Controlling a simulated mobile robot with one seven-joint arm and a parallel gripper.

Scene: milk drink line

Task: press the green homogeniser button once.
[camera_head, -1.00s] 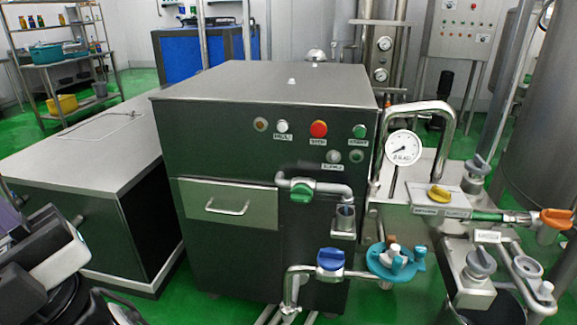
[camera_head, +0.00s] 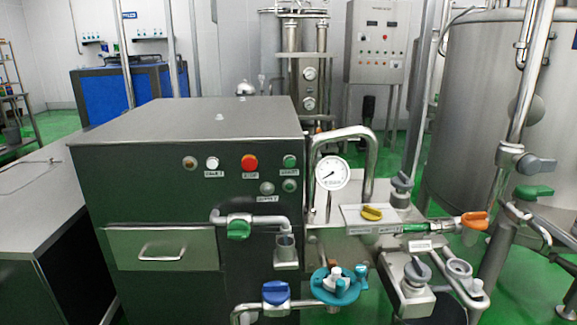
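The homogeniser (camera_head: 150,195) is a dark steel cabinet with a brushed steel top, in the left middle of the head view. The green button (camera_head: 289,161) is at the upper right of its front panel, with a small label under it. A red button (camera_head: 249,162) and a white button (camera_head: 212,163) sit to its left. An amber lamp (camera_head: 189,163) is further left. Nothing covers the green button. My gripper is not in view.
A pressure gauge (camera_head: 332,173) and a bent steel pipe (camera_head: 350,135) stand just right of the panel. Green (camera_head: 238,229) and blue (camera_head: 276,292) valve handles and a teal fitting (camera_head: 337,286) stick out in front. A large tank (camera_head: 475,110) is at the right.

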